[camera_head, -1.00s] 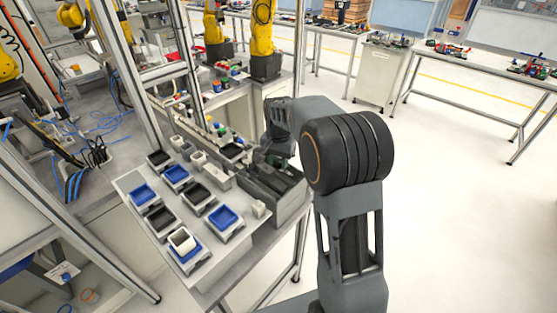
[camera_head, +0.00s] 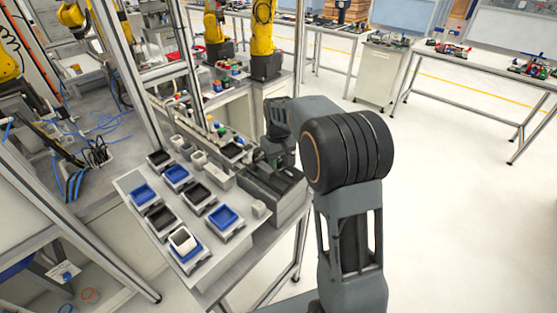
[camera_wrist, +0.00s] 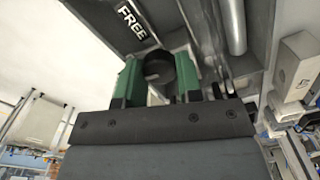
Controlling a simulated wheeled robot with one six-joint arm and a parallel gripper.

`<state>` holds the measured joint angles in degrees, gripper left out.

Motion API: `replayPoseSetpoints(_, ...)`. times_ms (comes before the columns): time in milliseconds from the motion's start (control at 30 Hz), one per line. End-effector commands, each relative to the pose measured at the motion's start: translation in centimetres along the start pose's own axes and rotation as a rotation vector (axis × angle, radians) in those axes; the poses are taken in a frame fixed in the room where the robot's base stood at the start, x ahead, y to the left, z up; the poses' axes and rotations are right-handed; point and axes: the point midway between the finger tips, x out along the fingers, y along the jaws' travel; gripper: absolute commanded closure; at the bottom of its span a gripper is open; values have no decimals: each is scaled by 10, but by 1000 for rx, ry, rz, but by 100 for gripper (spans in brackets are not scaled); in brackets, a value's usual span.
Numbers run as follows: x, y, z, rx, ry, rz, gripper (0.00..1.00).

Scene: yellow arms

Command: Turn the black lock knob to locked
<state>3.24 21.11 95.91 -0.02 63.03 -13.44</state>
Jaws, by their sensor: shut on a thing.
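The black lock knob (camera_wrist: 159,63) shows in the wrist view between the two green fingers of my gripper (camera_wrist: 157,78). The fingers are shut on it, one on each side. A black label reading "FREE" (camera_wrist: 132,21) is on the grey surface just beyond the knob. No other lock label is readable. In the head view my gripper (camera_head: 271,160) is at the grey fixture (camera_head: 285,212) on the right end of the bench. The knob is hidden there by my wrist and arm.
Blue and black trays (camera_head: 223,217) stand on the bench left of the fixture. A small light block (camera_head: 259,208) sits beside it. A metal bar (camera_wrist: 233,25) runs right of the knob in the wrist view. Frame posts rise behind the bench.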

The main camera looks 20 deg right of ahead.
Motion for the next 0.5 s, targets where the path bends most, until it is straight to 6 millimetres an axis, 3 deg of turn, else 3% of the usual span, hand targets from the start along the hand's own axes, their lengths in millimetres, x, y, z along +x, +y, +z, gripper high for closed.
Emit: replayPoseSetpoints(500, -1, 0, -1, -160, 3, 1, 90)
